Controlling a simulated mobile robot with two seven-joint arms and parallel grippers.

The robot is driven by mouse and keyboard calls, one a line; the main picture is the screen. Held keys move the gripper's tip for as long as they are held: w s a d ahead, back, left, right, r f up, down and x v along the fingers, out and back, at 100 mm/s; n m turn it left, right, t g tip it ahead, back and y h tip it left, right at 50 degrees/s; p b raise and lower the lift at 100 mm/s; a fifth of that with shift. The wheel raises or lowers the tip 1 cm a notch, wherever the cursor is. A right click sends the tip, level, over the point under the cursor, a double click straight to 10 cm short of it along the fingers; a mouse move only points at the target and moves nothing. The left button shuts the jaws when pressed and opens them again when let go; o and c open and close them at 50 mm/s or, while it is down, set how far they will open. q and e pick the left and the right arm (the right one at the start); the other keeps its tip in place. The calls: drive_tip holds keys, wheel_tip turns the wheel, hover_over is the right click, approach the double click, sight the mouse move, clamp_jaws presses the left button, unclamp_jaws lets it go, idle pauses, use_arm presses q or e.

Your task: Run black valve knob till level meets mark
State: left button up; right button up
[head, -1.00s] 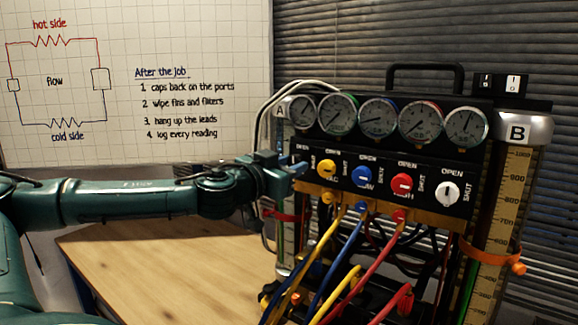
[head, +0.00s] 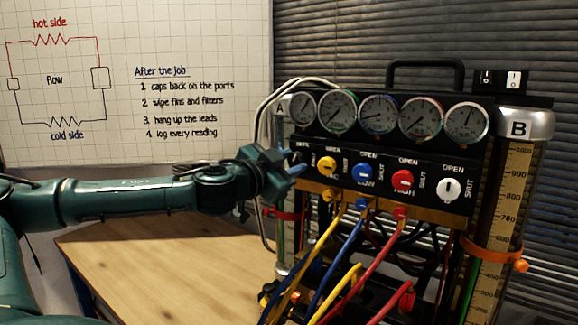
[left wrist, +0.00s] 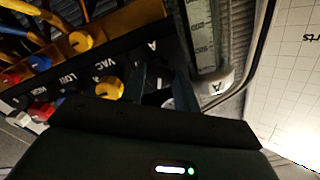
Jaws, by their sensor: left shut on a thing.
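The black valve knob (head: 297,157) is at the left end of the valve row, mostly hidden by my left gripper (head: 293,170). In the left wrist view my fingers (left wrist: 162,92) are shut on the knob, which shows only as a dark shape between them. Cylinder A (head: 284,245) stands behind my gripper, with a red band (head: 286,214) around it; its level is too small to read. Its scale shows in the left wrist view (left wrist: 202,30). Cylinder B (head: 506,190) has an orange band (head: 490,250) and green low in its tube. My right gripper is out of view.
Yellow (head: 327,163), blue (head: 362,172), red (head: 402,180) and white (head: 448,189) knobs sit to the right. Several gauges (head: 378,115) are above them. Coloured hoses hang below. The wooden table (head: 150,245) is bare at left.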

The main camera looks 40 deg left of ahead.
use_arm(q)
drive_tip(key=m, duration=0.3)
drive_tip(key=shift+m, duration=0.4)
drive_tip(key=m, duration=0.4)
drive_tip(key=shift+m, duration=0.3)
drive_tip(key=m+p, duration=0.1)
drive_tip(key=m, duration=0.3)
drive_tip(key=shift+m, duration=0.4)
drive_tip(key=o, duration=1)
drive_tip(key=shift+c, duration=0.2)
drive_tip(key=shift+s, duration=0.1)
